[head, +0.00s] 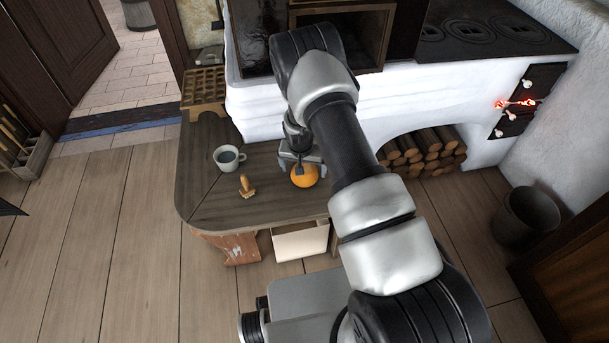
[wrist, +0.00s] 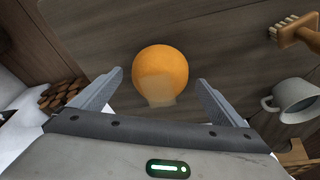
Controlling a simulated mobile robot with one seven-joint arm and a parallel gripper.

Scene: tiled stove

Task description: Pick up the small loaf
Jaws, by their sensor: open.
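A round orange thing (head: 305,177) sits on the dark wooden bench top (head: 200,185), partly covered by my gripper (head: 299,166) in the head view. In the wrist view the orange ball (wrist: 161,67) lies just beyond and between the fingertips of my gripper (wrist: 159,80). A pale tan patch (wrist: 157,92) shows at its near edge; I cannot tell whether it is a separate thing. My gripper is open with nothing held between its fingers. I cannot make out a clear loaf in either view.
A mug (head: 229,158) and a small wooden-handled brush (head: 246,187) stand left on the bench. A wooden gridded tray (head: 204,88) is at its back left. The white stove wall (head: 255,110) rises behind.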

